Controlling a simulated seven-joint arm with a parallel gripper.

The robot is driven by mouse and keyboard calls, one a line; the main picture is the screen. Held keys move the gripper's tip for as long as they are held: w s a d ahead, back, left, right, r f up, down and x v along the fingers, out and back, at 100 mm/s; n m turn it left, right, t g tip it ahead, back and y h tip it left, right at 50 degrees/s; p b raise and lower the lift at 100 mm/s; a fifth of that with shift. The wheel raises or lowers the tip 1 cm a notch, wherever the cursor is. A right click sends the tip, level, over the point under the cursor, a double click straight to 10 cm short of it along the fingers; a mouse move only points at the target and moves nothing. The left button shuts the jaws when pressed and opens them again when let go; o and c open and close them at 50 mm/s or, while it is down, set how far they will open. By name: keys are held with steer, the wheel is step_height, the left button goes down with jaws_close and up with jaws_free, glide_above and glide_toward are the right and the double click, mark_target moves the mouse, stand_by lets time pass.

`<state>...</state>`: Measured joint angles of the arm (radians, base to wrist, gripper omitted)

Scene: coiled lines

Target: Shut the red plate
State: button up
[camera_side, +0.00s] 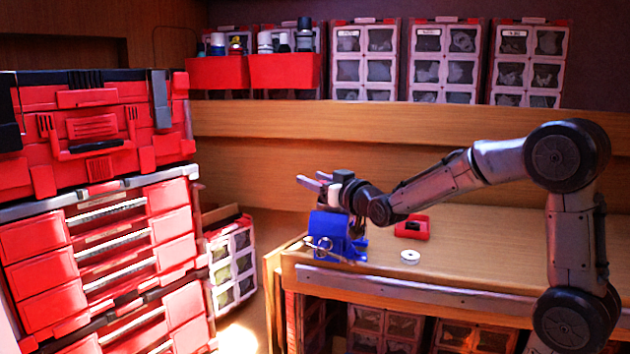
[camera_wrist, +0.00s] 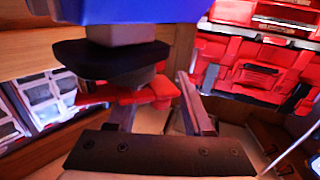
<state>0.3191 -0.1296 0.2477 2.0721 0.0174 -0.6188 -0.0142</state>
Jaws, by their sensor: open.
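My gripper (camera_side: 316,181) is open, its two fingers apart and pointing left just above the blue vise (camera_side: 338,236) at the bench's left end. In the wrist view the gripper (camera_wrist: 155,94) has a finger on each side. A flat red piece (camera_wrist: 142,95) shows between them, beside a black part under a blue body; I cannot tell whether it touches the fingers or is the red plate. A small red block with a black top (camera_side: 411,228) lies on the bench right of the vise. No piece is clearly identifiable as the red plate in the side view.
A white ring (camera_side: 410,257) lies near the bench's front edge. A tall red tool chest (camera_side: 95,235) stands at the left, across a gap. Red bins (camera_side: 284,71) and white-framed organizers (camera_side: 446,62) line the back shelf. The bench right of the red block is clear.

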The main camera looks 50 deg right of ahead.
jaws_close()
steer(key=shift+w+d+m+h, duration=0.15)
steer(key=shift+m+h, duration=0.15)
steer(key=shift+h, duration=0.2)
steer(key=shift+w+d+m+g+h, duration=0.1)
steer(key=shift+d+m+g+h, duration=0.25)
steer(key=shift+m+g+h, duration=0.3)
steer(key=shift+w+d+m+g+h, duration=0.1)
steer(key=shift+d+m+g+h, duration=0.3)
steer(key=shift+h, duration=0.45)
steer(key=shift+d+m+g+h, duration=0.45)
steer(key=shift+m+g+h, duration=0.3)
steer(key=shift+m+h, duration=0.15)
steer(key=shift+d+m+g+h, duration=0.45)
steer(key=shift+m+g+h, duration=0.3)
steer(key=shift+h, duration=0.15)
steer(key=shift+d, duration=0.1)
jaws_free()
